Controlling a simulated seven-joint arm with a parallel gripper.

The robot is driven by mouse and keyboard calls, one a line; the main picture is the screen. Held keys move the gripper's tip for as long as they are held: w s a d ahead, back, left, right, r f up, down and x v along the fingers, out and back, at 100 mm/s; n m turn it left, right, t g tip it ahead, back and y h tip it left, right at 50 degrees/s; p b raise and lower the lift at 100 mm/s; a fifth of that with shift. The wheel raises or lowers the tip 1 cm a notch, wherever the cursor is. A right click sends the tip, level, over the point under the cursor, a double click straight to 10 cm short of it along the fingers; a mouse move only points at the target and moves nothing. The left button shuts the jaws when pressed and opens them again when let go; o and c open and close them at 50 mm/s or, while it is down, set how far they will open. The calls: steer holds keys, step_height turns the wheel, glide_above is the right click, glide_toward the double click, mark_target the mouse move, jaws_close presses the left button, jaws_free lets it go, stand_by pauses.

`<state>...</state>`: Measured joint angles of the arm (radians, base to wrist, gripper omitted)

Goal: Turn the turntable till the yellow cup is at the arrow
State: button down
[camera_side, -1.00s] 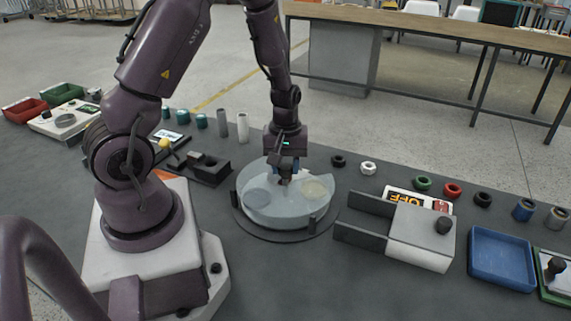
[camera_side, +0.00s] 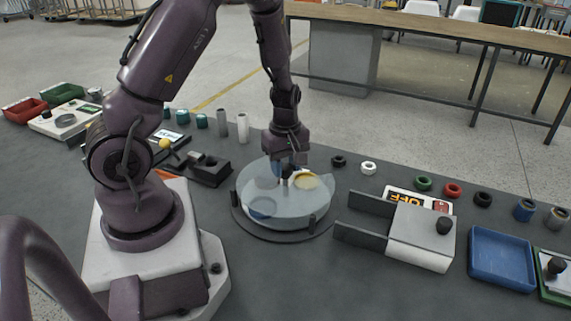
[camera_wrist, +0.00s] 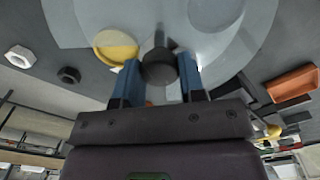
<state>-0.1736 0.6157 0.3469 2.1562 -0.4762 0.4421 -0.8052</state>
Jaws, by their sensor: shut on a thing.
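The turntable (camera_side: 288,221) is a round, pale, see-through drum on a dark base in the middle of the table. The yellow cup (camera_side: 306,181) shows at its back right, and also in the wrist view (camera_wrist: 116,48), left of the fingers. A blue cup (camera_side: 262,208) shows at the front left, and a dimmer greyish one (camera_side: 266,181) at the back left. My gripper (camera_side: 288,173) points down at the turntable's centre. Its blue fingers are shut on the dark knob (camera_wrist: 158,66). I cannot make out the arrow in either view.
A grey fixture with two dark rails (camera_side: 422,235) is to the right, with a blue tray (camera_side: 502,258) beyond. Dark blocks (camera_side: 210,172) lie to the left. The table in front is clear.

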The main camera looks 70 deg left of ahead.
steer(key=shift+n, duration=2.2)
steer(key=c, duration=0.7)
jaws_free()
steer(key=shift+r, duration=0.15)
step_height(320, 180, up, 13)
